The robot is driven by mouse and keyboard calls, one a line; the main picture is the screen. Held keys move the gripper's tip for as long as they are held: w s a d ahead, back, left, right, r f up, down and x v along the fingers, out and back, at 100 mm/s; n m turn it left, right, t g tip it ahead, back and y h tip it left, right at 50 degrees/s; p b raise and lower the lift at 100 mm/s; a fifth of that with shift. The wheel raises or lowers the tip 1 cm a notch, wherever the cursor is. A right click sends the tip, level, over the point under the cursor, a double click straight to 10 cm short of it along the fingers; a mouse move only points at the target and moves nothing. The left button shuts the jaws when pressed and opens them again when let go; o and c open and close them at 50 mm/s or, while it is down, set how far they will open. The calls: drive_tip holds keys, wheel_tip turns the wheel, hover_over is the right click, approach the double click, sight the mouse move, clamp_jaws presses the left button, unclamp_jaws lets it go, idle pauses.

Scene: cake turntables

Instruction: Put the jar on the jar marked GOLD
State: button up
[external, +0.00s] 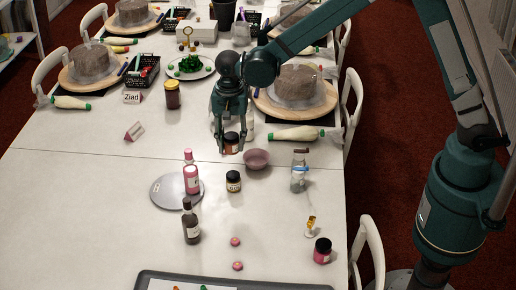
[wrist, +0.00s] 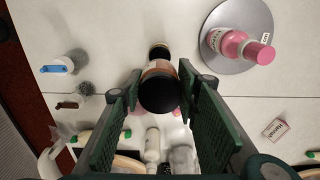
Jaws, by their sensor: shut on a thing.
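My gripper (external: 231,148) is shut on a small jar (external: 231,138) with a dark lid and reddish-brown contents, held upright between the fingers. In the wrist view the held jar (wrist: 158,92) is seen from above its lid. Another dark-lidded jar (external: 233,182) with a pale label and yellowish contents stands on the table, nearer the external camera than my gripper. In the wrist view it (wrist: 158,52) shows just beyond the held jar, partly hidden by it. I cannot read its label, so I cannot confirm the word GOLD. The two jars look apart in the external view.
A pink bowl (external: 257,159) is close right of my gripper. A grey turntable (external: 164,192) with a pink bottle (external: 193,175) is left of the standing jar. A dark bottle (external: 191,222), a glass bottle (external: 299,172) and a pink jar (external: 322,251) stand around.

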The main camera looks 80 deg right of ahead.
hover_over(233, 174)
drive_tip(key=shift+a+f, duration=0.1)
drive_tip(key=shift+f, duration=3.05)
drive_tip(key=shift+f+b, duration=0.1)
drive_tip(key=shift+b, duration=0.2)
drive_tip(key=shift+f, duration=1.75)
drive_tip(key=shift+f, duration=0.15)
drive_tip(key=o, duration=0.5)
drive_tip(key=shift+b, duration=0.35)
drive_tip(key=o, duration=0.4)
drive_tip(key=shift+o, duration=0.2)
